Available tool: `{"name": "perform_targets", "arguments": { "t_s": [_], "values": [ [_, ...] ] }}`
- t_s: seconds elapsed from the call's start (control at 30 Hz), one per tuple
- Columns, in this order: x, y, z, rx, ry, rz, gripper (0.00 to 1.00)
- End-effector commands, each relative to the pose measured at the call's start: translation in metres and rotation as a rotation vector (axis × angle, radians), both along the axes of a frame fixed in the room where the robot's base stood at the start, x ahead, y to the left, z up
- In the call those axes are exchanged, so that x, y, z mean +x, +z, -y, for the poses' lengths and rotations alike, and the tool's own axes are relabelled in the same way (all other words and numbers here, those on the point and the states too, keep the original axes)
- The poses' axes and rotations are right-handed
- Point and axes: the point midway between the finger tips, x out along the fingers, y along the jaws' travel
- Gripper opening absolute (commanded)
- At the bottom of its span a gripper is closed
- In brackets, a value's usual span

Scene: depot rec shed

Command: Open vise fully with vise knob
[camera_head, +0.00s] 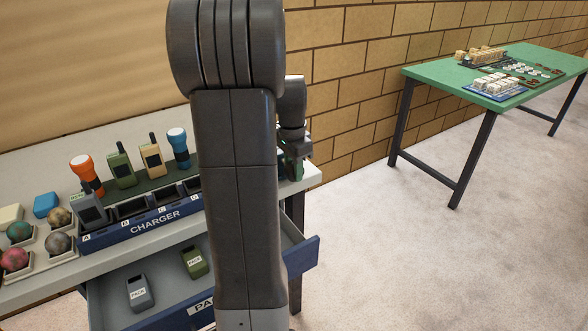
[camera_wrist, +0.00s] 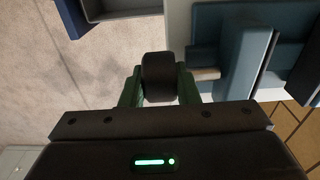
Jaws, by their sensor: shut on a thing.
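My gripper (camera_wrist: 158,82) has its green fingers closed around a dark, rounded vise knob (camera_wrist: 158,70) in the wrist view. The blue-grey vise (camera_wrist: 232,45) stands just right of the knob, with a short light shaft between them. A dark slanting gap shows between two blue-grey parts of the vise; I cannot tell how far the jaws are open. In the head view my gripper (camera_head: 294,163) is at the right end of the workbench (camera_head: 312,172), partly behind my arm.
A blue charger (camera_head: 155,226) with radios and torches stands on the bench. Several balls in trays (camera_head: 18,262) are at left. An open drawer (camera_head: 165,285) below holds two packs. A green table (camera_head: 440,72) with game pieces stands at right; the floor between is clear.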

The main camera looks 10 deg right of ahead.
Motion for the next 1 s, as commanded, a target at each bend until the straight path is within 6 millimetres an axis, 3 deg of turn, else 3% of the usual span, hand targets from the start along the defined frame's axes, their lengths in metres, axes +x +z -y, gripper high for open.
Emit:
{"name": "perform_targets", "arguments": {
  "t_s": [0.6, 1.0],
  "values": [
    [-0.0009, -0.0066, -0.0052, -0.351, 0.004, 0.131, 0.05],
    [-0.0013, -0.0024, -0.0055, -0.46, 0.001, 0.169, 0.05]
  ]
}}
